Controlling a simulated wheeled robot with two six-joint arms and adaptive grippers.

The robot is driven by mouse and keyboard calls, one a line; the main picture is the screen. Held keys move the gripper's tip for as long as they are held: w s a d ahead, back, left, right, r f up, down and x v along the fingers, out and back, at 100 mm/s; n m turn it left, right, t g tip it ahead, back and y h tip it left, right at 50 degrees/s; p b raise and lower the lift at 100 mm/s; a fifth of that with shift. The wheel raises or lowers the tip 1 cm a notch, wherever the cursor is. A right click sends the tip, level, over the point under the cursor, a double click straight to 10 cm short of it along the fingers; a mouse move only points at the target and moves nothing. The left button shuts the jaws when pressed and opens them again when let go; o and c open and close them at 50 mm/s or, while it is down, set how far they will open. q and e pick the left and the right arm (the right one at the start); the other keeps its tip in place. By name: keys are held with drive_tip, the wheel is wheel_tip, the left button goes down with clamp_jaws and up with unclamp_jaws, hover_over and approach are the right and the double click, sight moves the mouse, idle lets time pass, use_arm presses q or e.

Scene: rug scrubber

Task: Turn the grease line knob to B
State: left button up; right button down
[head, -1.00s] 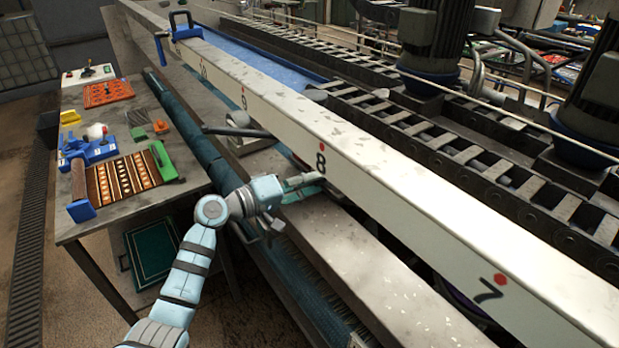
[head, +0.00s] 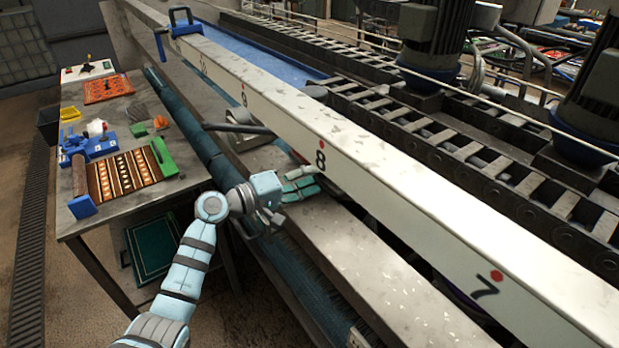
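My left gripper (head: 284,204) is beside the long white beam (head: 345,155), just below and left of the mark 8. Its teal fingers look spread apart, with nothing seen between them. The tip of the upper finger is close to the beam's lower edge; I cannot tell whether it touches anything. I cannot make out the grease line knob or a letter B; it may be hidden by the beam or the gripper. My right gripper is not in view.
A grey ledge (head: 345,245) runs under the beam. A workbench (head: 140,203) with rug samples and tools stands at the left. Conveyor chains and motors lie behind the beam.

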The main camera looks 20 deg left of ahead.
use_arm(q)
drive_tip(key=v, duration=1.2)
drive_tip(key=shift+d, duration=0.15)
